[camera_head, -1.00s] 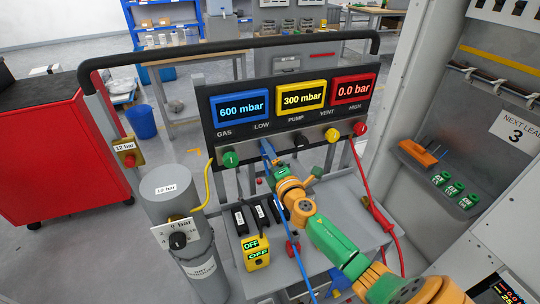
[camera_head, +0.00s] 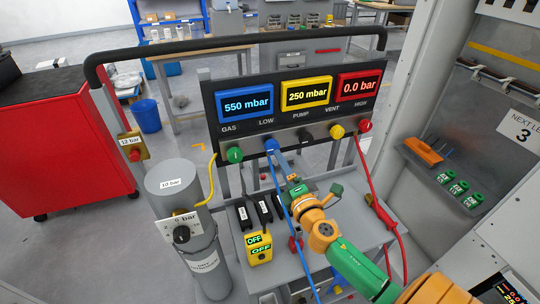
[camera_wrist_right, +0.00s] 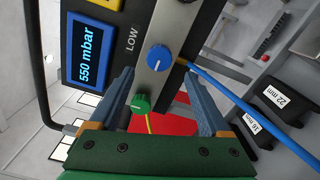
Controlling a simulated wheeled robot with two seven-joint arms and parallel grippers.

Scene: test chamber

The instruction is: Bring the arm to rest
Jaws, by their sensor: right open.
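My right arm comes in from the lower right in the head view. My right gripper (camera_head: 279,164) is in front of the panel, just below the blue LOW knob (camera_head: 271,146). In the right wrist view the gripper (camera_wrist_right: 158,82) is open and empty, its two grey fingers wide apart. The blue knob (camera_wrist_right: 158,58) and green GAS knob (camera_wrist_right: 140,103) show in the gap between them, apart from the fingers. My left gripper is out of view.
The panel's displays read 550 mbar (camera_head: 246,106), 250 mbar (camera_head: 307,94) and 0.0 bar (camera_head: 359,86). A blue hose (camera_head: 281,180) runs close beside the gripper, and a red hose (camera_head: 373,190) hangs right. A grey cylinder (camera_head: 178,188) stands left; a cabinet wall (camera_head: 434,95) stands right.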

